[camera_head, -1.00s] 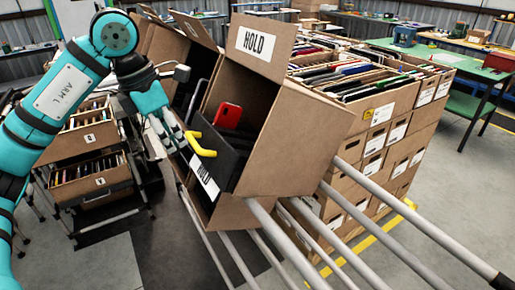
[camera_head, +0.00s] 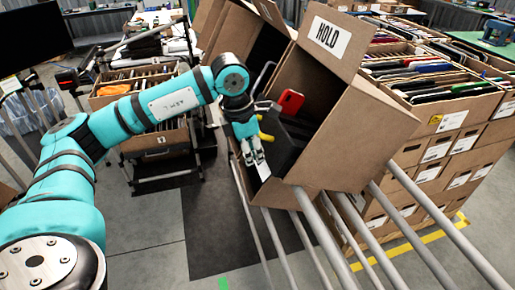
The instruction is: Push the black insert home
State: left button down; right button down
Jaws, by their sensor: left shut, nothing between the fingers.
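The black insert (camera_head: 287,148) sits inside a tilted brown carton (camera_head: 337,144) marked HOLD, at the middle of the head view. Its front part shows at the carton's open left side. A yellow handle (camera_head: 265,137) on the insert is partly hidden behind my gripper. A red item (camera_head: 290,103) lies in the insert. My left gripper (camera_head: 255,158) is shut and empty, fingers pointing down, in front of the insert's front face. I cannot tell whether it touches the insert. My right gripper is not in view.
Grey metal rails (camera_head: 322,238) slope down under the carton to the lower right. Another open carton (camera_head: 241,38) stands tilted behind it. Stacked file boxes (camera_head: 446,150) fill the right. A cart with file boxes (camera_head: 152,141) stands to the left.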

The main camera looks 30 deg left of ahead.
aim_at(271, 156)
pick_arm(q)
jog(key=shift+w+d+f, duration=0.35)
jog(key=shift+w+d, duration=0.1)
jog(key=shift+w, duration=0.05)
jog(key=w+d+f+b, duration=0.2)
jog(key=shift+w+d, duration=0.2)
jog(key=shift+w, duration=0.2)
jog(key=shift+s+r, duration=0.1)
jog(key=shift+s, duration=0.05)
jog(key=shift+a, duration=0.1)
